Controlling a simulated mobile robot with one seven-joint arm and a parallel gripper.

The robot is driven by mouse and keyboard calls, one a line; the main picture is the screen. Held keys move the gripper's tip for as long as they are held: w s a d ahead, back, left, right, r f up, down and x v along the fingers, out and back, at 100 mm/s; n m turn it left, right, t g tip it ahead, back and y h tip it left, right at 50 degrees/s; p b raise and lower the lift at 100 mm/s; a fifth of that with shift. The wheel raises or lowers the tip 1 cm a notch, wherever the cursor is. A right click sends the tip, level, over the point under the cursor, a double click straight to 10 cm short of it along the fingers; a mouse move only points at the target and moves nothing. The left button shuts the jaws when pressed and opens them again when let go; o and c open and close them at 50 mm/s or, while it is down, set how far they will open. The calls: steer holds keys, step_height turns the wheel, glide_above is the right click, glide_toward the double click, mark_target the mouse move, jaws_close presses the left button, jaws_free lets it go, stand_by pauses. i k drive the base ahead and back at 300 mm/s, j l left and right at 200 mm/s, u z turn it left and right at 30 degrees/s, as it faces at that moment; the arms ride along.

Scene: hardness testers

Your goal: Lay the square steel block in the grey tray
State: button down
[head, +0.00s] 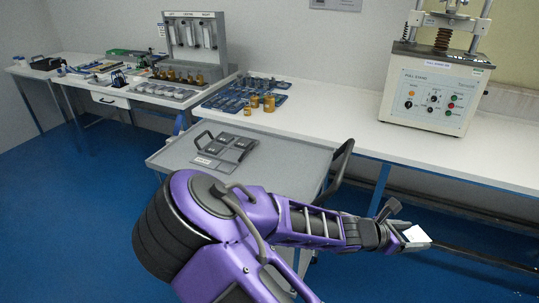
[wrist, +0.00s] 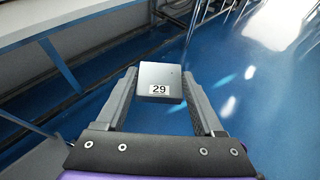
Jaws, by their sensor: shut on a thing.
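The square steel block (wrist: 161,75), a pale grey piece with a label reading 29, sits between the two fingers of my gripper (wrist: 160,95) in the wrist view. In the head view the block (head: 416,235) shows as a bright white shape at the tip of my gripper (head: 405,240), out over the blue floor to the right of the trolley. The grey tray (head: 226,162) lies on the trolley top at centre left, well away from the gripper. It has several dark square areas and a small white label; I cannot tell whether these are recesses or blocks.
The grey trolley (head: 290,155) has a raised rim and a black handle (head: 340,170) on its right. Behind it a long white bench (head: 330,125) carries a tester (head: 435,90), blue trays (head: 235,98) and brass-coloured weights (head: 268,103). Bare trolley top surrounds the tray.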

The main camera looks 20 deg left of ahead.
mark_target(232, 156)
steer(key=k+j, duration=0.1)
steer(key=j, duration=0.6)
steer(key=i+j, duration=0.25)
steer(key=j, duration=0.25)
steer(key=i, duration=0.25)
steer(key=u, duration=0.05)
